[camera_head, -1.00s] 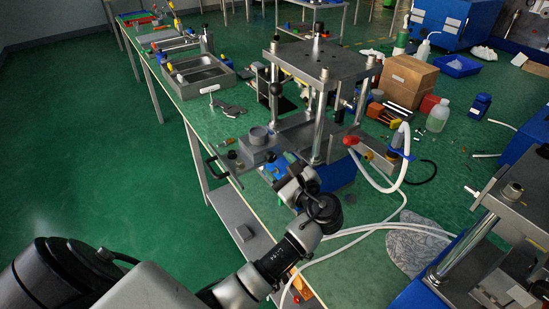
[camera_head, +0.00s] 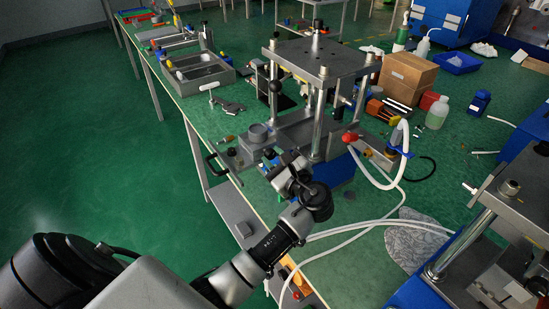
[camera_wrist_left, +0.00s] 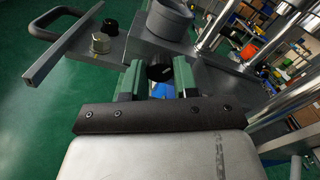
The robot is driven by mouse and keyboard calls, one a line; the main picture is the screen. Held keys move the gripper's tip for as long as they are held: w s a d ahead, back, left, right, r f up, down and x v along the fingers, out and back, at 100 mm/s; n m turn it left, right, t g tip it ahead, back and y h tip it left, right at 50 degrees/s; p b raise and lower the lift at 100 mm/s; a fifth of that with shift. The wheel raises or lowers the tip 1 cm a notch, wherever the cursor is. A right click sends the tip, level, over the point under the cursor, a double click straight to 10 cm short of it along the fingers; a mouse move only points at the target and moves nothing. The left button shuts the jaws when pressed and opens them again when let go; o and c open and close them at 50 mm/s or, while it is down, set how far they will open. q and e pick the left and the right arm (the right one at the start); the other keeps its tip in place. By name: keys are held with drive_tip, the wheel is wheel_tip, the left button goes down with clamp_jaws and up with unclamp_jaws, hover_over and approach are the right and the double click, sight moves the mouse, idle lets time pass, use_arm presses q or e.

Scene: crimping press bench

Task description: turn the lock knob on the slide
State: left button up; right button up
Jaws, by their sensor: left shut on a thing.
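The press slide is a grey plate (camera_wrist_left: 125,45) with a bar handle at its outer end and a grey round cup (camera_wrist_left: 170,20) on top. It also shows in the head view (camera_head: 229,158), reaching out to the left from the press. The black lock knob (camera_wrist_left: 159,69) sits at the slide's near edge, between the two green fingers of my left gripper (camera_wrist_left: 157,78). The fingers are shut on it from both sides. In the head view my left gripper (camera_head: 274,162) is at the slide's near side, and the wrist partly hides the knob. My right gripper is not in view.
The press (camera_head: 322,62) with its steel columns stands just behind the slide. A brass nut (camera_wrist_left: 100,43) and another black knob (camera_wrist_left: 110,27) stand on the slide. A red-ended fitting and white hoses (camera_head: 404,160) lie to the right. Open floor is at the left.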

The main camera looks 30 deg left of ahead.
use_arm(q)
drive_tip(key=n+b, duration=0.1)
drive_tip(key=n, duration=0.2)
drive_tip(key=shift+f+n, duration=0.1)
drive_tip(key=shift+n, duration=0.2)
drive_tip(key=shift+n+b, duration=0.8)
drive_tip(key=shift+n, duration=0.3)
drive_tip(key=o, duration=0.9)
drive_tip(key=shift+o, duration=0.2)
drive_tip(key=shift+d, duration=0.1)
